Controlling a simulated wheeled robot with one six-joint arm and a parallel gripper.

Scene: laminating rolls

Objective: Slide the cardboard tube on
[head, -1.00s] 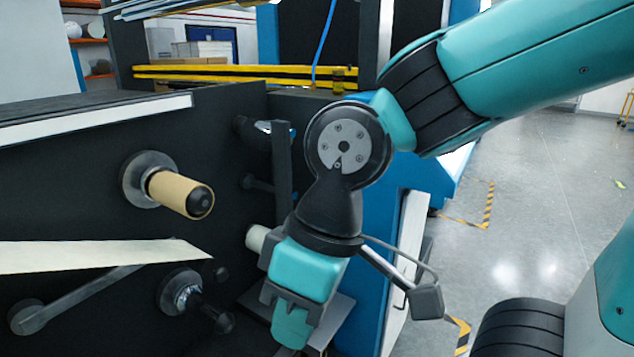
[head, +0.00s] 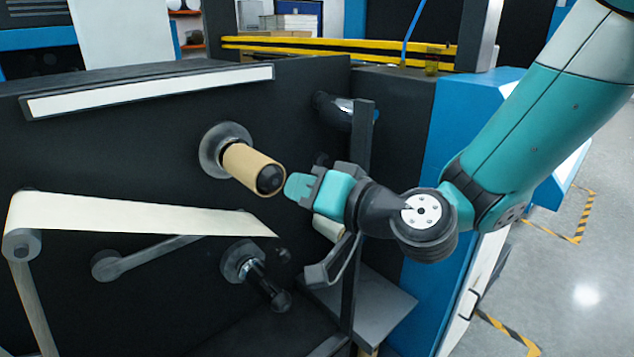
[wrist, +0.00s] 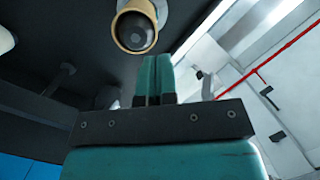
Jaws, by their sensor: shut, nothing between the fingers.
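The cardboard tube (head: 247,166) is tan and sits around a dark spindle on the black machine face, left of centre in the head view. The spindle's dark rounded end (head: 270,179) shows at the tube's open end. A grey flange (head: 212,150) is behind the tube. My gripper (head: 290,187) is shut and empty, its fingertips close to the tube's outer end; I cannot tell whether they touch. In the wrist view, the tube's end ring (wrist: 121,42) shows at the top, just beyond my shut fingers (wrist: 154,62).
A second, bare spindle (head: 262,282) sticks out below the tube. A cream web (head: 130,214) runs across the left from a roller (head: 22,244). A dark upright bar (head: 359,200) stands behind my gripper. Open floor lies at the right.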

